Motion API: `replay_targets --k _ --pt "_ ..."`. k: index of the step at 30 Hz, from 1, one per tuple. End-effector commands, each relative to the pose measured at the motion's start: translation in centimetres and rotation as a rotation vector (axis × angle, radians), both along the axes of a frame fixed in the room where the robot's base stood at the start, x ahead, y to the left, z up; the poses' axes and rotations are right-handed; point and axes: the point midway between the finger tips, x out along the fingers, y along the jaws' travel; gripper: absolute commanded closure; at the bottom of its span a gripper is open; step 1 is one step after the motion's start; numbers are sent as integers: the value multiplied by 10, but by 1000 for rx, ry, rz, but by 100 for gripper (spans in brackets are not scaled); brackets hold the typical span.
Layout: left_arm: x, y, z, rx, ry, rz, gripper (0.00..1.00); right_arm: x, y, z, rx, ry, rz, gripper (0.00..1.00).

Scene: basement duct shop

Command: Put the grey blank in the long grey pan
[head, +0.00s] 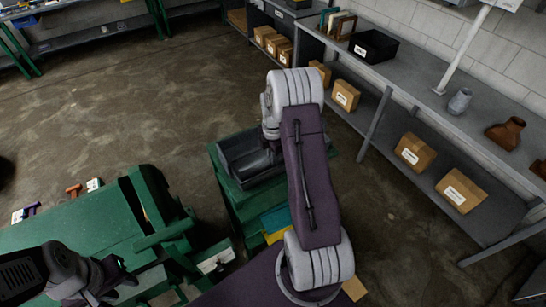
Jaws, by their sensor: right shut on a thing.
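The long grey pan (236,153) sits on top of a green cabinet in the middle of the view, its right part hidden behind my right arm. My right gripper (272,146) points down over the pan's right part, mostly hidden by its own wrist. It is shut on the grey blank, of which I can make out little; whether the blank touches the pan I cannot tell. My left gripper (114,291) is at the lower left above the green bench, with its fingers apart and nothing seen between them.
The green bench (85,222) at the left has a raised green frame and small tools at its back edge. Blue and yellow pieces (275,219) lie below the pan. A grey shelf unit (425,105) at the right holds cardboard boxes and a black bin (374,46). Open floor lies behind.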

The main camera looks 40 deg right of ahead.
Motion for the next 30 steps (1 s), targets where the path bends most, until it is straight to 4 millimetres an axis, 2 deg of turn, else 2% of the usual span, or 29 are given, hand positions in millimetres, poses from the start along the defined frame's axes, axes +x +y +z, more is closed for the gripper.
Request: replay_targets --k 5,6,7,8,15,19,23,30 --pt "0 0 -3 0 0 0 64 0 0 -4 0 0 0 100" --pt "0 0 -2 0 0 0 64 0 0 -3 0 0 0 80" --pt "0 0 -2 0 0 0 64 0 0 -3 0 0 0 72" --pt "0 0 -2 0 0 0 64 0 0 -3 0 0 0 69" --pt "0 0 -2 0 0 0 64 0 0 -2 0 0 0 69" --pt "0 0 -3 0 0 0 64 1 0 5 -1 -2 0 69" --pt "0 0 -12 0 0 0 64 2 -1 32 -4 -8 0 69" --pt "0 0 -22 0 0 0 64 1 -1 93 -3 -6 0 69"
